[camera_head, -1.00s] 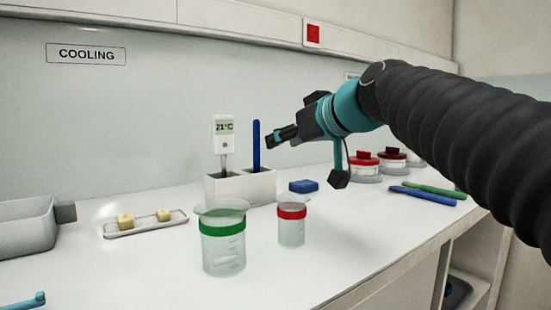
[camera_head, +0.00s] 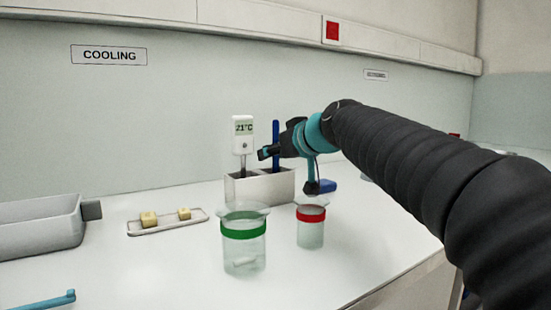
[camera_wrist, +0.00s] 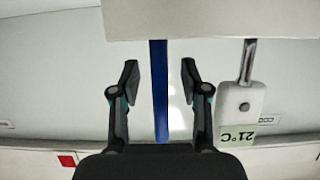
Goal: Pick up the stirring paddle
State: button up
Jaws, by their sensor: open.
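The stirring paddle is most likely the upright blue stick (camera_head: 276,133), standing in the right slot of a white holder (camera_head: 258,190); its lower end is hidden inside. My gripper (camera_head: 268,152) is at the stick's upper part, just above the holder, and covers some of it. In the wrist view my gripper (camera_wrist: 160,72) is open, and the blue stick (camera_wrist: 160,100) runs between its two fingers with a gap on each side. The frames do not show either finger touching it.
A white thermometer (camera_head: 243,132) reading 21°C stands in the left slot, close to my gripper. A green-banded beaker (camera_head: 244,250) and red-banded beaker (camera_head: 310,232) stand in front. A tray with yellow cubes (camera_head: 165,226) and a grey bin (camera_head: 40,240) are left.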

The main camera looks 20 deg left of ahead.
grip_shut()
jog(key=shift+r, duration=0.15)
